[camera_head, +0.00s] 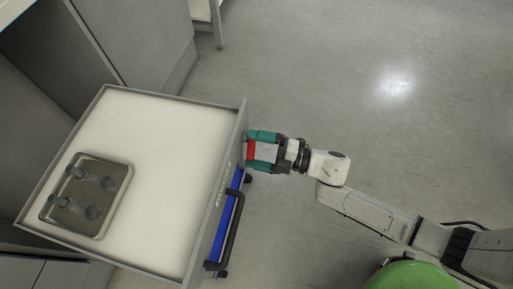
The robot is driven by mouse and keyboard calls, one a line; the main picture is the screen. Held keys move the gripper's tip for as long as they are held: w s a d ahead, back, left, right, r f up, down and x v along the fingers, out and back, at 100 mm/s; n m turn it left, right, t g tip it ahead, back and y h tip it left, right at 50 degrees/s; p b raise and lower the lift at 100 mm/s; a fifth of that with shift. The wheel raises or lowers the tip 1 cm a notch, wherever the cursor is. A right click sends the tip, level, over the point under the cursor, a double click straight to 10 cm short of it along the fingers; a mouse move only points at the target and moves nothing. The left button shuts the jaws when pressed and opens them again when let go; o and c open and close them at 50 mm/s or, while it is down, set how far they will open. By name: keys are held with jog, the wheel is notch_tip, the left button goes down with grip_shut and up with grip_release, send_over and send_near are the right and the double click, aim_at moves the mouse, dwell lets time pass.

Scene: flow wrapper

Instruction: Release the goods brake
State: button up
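A metal tray (122,184) with several metal cylinders lies in the drawer. A dark bar handle (232,228) stands out from the drawer front, with a blue panel (219,226) beside it. Grey cabinets (140,40) stand at upper left. The floor (340,80) at upper right is clear.

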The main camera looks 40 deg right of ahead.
jog(key=shift+s+f, duration=0.1)
jog(key=p+v, duration=0.2)
jog(key=v, duration=0.8)
jog(key=shift+s+d, duration=0.25)
